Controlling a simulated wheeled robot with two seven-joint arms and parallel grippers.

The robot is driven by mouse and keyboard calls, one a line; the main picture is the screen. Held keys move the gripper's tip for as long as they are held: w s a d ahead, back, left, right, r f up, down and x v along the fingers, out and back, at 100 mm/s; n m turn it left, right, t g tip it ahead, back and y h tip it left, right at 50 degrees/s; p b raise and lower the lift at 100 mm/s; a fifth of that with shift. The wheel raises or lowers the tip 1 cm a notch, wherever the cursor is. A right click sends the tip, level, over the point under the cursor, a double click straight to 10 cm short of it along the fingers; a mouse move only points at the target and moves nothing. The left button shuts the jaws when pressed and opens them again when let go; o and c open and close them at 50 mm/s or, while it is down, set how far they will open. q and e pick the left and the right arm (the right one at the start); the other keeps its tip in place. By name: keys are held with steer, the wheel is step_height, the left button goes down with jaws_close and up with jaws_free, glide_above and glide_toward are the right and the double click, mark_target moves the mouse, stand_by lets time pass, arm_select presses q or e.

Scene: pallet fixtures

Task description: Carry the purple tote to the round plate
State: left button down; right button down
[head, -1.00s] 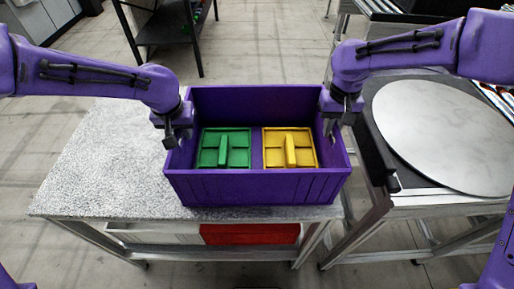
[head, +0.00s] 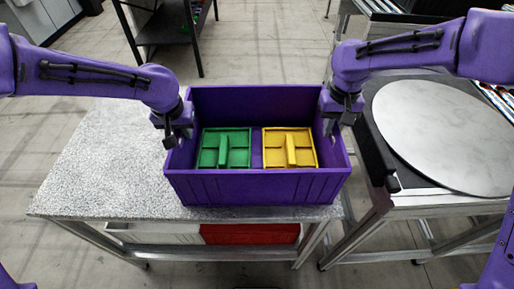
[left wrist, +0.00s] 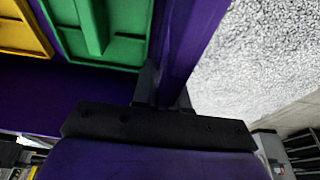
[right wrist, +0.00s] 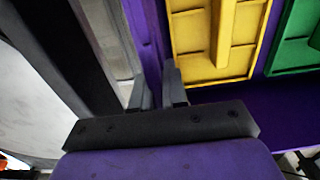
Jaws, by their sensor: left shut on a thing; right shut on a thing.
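The purple tote (head: 258,187) is at the right end of the speckled grey table, upright, with a green divided insert (head: 225,148) and a yellow divided insert (head: 289,148) inside. My left gripper (head: 170,138) is shut on the tote's left wall, also seen in the left wrist view (left wrist: 165,90). My right gripper (head: 334,122) is shut on the tote's right wall, which runs between its fingers in the right wrist view (right wrist: 158,90). The round plate (head: 445,130) is pale grey metal and lies on the stand to the right. Whether the tote's bottom touches the table is hidden.
The speckled table (head: 110,160) is bare left of the tote. A dark bar (head: 374,155) edges the plate's stand, between tote and plate. A gap separates table and stand. A red bin (head: 250,233) sits under the table; a black shelf (head: 165,25) stands behind.

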arm_select(q)
steer(key=shift+w+r, duration=0.1)
steer(key=shift+r, duration=0.05)
arm_select(e)
steer(key=shift+w+r, duration=0.15)
